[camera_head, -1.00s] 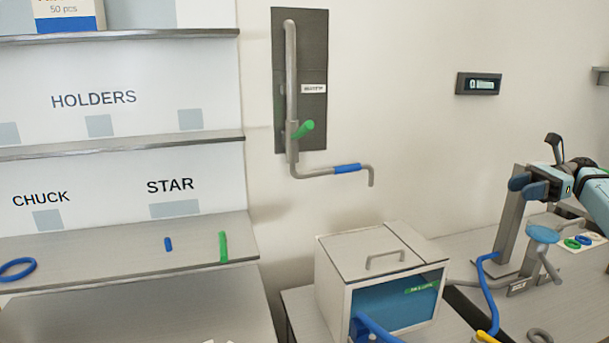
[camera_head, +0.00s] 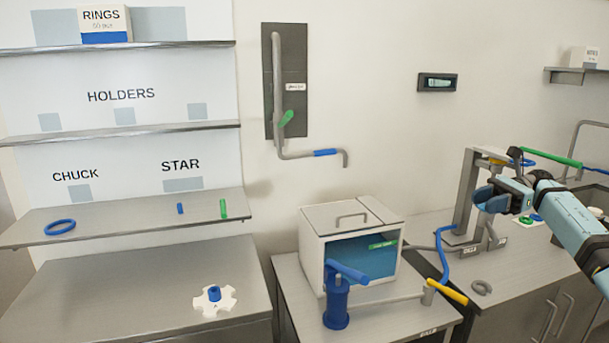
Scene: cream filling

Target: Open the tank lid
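The tank (camera_head: 313,249) is a white box with a blue front window on a low grey cabinet. Its flat lid (camera_head: 328,220) is shut on top and carries a grey bar handle (camera_head: 352,216). My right gripper (camera_head: 482,197) is at the right of the head view, to the right of the tank and apart from the lid handle. It overlaps the grey upright post in the picture. Whether its fingers are open or shut is unclear. My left gripper is out of view.
A blue cylinder with a blue handle (camera_head: 337,305) stands in front of the tank. A yellow-tipped lever (camera_head: 446,291) and a blue hose (camera_head: 441,262) lie to its right. A grey post (camera_head: 463,200) stands beside my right gripper. Wall piping (camera_head: 277,90) hangs behind the tank.

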